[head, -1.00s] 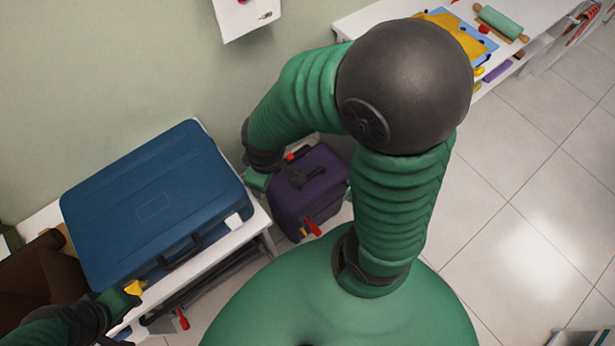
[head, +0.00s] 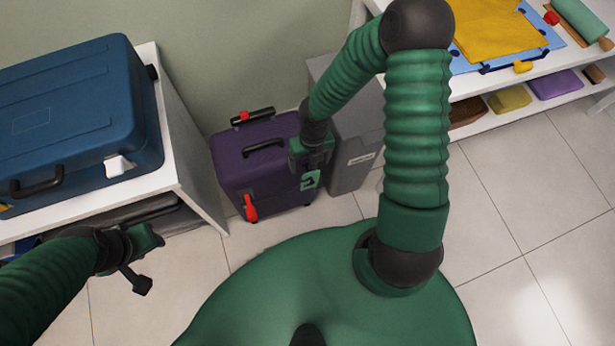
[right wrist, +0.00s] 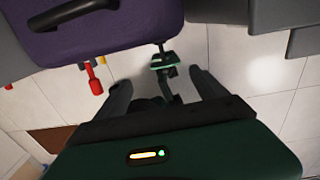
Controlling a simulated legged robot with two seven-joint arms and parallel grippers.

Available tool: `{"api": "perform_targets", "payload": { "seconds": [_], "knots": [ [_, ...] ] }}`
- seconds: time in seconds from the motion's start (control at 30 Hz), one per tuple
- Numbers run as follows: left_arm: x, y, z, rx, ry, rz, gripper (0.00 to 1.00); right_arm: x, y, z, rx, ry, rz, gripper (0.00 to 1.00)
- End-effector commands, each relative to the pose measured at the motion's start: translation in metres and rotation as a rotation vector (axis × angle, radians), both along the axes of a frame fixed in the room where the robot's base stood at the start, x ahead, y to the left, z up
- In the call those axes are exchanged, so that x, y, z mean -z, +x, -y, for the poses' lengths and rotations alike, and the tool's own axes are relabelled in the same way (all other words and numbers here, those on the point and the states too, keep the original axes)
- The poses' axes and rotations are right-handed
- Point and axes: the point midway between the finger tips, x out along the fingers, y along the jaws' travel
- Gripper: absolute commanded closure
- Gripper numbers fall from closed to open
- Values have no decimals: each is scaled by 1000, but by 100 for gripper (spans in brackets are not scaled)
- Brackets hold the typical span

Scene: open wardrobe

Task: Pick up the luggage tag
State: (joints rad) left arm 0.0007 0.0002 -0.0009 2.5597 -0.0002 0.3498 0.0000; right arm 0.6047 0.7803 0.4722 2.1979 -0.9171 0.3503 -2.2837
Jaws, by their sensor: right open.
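The purple suitcase (head: 262,170) stands upright on the floor beside the white bench. A small green and black piece (head: 309,181), which looks like the luggage tag, is at its right side; in the right wrist view the green tag (right wrist: 164,61) hangs by a short dark strap near the suitcase's edge. My right gripper (head: 311,163) is at that side of the suitcase. Its fingers are open, one on each side of the tag in the right wrist view; contact cannot be told. My left gripper (head: 143,255) is empty-looking, in front of the bench, its opening unclear.
A red tab (head: 250,208) hangs on the suitcase front. A blue case (head: 75,120) lies on the white bench (head: 180,155) at left. A grey bin (head: 350,140) stands close to my right gripper. A shelf with cloths is at upper right. Tiled floor is clear at lower right.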

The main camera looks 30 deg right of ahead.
Motion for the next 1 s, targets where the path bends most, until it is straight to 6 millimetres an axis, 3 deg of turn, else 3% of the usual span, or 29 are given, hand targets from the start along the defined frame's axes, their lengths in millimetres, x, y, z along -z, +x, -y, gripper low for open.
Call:
{"api": "perform_targets", "payload": {
  "seconds": [0.03,0.27,0.5,0.73,1.0],
  "knots": [
    [13,0,0,0,0,0,64,20,-1,2,3,5,-3,18],
    [24,0,1,1,0,0,64,43,-1,7,7,13,0,18],
    [55,0,1,2,-1,0,64,84,-1,-1,4,7,-2,18],
    [53,0,1,1,0,0,64,85,-1,1,7,7,0,18],
    [53,0,1,2,0,0,64,85,-1,2,7,9,0,51]
  ]
}}
